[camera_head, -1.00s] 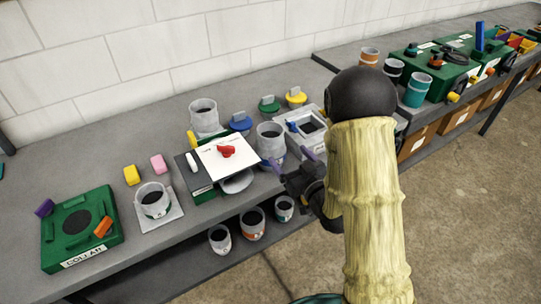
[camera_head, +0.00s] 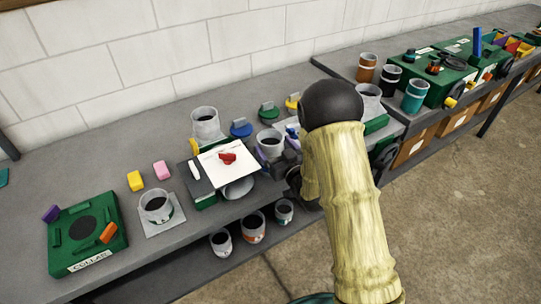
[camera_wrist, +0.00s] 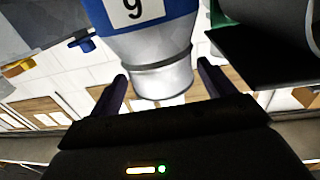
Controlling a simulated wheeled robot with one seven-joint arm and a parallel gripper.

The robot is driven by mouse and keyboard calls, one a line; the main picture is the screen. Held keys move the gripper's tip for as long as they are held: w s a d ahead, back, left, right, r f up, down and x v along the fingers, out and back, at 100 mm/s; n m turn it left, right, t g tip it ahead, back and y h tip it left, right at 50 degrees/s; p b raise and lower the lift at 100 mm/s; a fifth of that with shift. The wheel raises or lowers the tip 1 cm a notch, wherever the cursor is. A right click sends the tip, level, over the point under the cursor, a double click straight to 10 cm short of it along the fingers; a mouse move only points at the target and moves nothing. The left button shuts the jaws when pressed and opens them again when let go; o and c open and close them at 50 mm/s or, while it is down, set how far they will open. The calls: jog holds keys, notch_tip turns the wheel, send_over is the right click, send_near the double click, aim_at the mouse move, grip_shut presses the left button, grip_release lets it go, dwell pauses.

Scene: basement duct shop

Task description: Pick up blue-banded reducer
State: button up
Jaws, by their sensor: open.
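The blue-banded reducer (camera_head: 270,140) stands on the bench in the middle of the head view, its lower part hidden behind my gripper. In the wrist view the reducer (camera_wrist: 155,60) shows a grey metal neck, a blue band and a white label with a digit. My gripper (camera_wrist: 162,82) is open, with one purple finger on each side of the grey neck. A gap shows at each side, and the reducer is not clamped. In the head view my gripper (camera_head: 272,158) is low at the reducer, partly hidden by my arm.
A white sheet with a red piece (camera_head: 228,157) lies close left of the gripper. A grey reducer (camera_head: 206,122) and coloured dampers (camera_head: 241,128) stand behind. Several reducers (camera_head: 253,227) sit on the lower shelf. A green collar tray (camera_head: 85,235) is at left.

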aim_at(265, 134)
jog(key=shift+p+x, duration=0.4)
jog(key=shift+x, duration=1.2)
jog(key=c, duration=1.2)
